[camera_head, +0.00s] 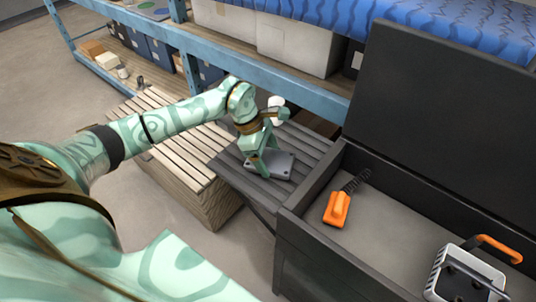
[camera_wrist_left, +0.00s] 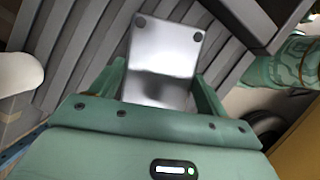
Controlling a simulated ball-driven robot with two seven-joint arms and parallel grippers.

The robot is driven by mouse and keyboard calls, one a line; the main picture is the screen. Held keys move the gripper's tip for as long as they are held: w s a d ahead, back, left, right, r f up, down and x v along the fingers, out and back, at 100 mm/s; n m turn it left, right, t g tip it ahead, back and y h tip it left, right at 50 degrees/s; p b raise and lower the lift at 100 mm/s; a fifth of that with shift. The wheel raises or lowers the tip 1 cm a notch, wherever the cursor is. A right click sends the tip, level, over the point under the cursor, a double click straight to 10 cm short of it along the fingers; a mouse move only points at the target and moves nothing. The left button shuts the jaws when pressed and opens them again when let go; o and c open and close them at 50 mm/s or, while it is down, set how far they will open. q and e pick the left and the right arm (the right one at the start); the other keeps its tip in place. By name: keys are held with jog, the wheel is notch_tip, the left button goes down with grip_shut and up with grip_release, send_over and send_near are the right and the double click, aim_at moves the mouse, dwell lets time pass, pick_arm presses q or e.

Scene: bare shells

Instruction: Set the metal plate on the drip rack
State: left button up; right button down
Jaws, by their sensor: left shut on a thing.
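The metal plate (camera_head: 284,164) is a small grey rectangle with dark dots at its corners. It also shows shiny in the left wrist view (camera_wrist_left: 165,48), between the two green fingers. My left gripper (camera_head: 262,163) is shut on the plate, low over a dark grey slatted top (camera_head: 232,166), which looks like the drip rack. In the left wrist view the same gripper (camera_wrist_left: 160,78) has the slats (camera_wrist_left: 92,45) behind the plate. I cannot tell whether the plate touches the slats. My right gripper is not in view.
A white rounded object (camera_head: 277,104) stands just behind the gripper. A light wooden slatted crate (camera_head: 190,165) is to the left. An open dark chest (camera_head: 385,232) at right holds an orange-handled brush (camera_head: 337,209) and a white-and-orange box (camera_head: 462,277). A blue-framed shelf (camera_head: 280,82) runs behind.

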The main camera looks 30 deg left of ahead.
pick_arm(q)
jog(key=o, duration=1.3)
jog(key=shift+f, duration=0.1)
jog(key=p+v, duration=0.1)
jog(key=v, duration=1.1)
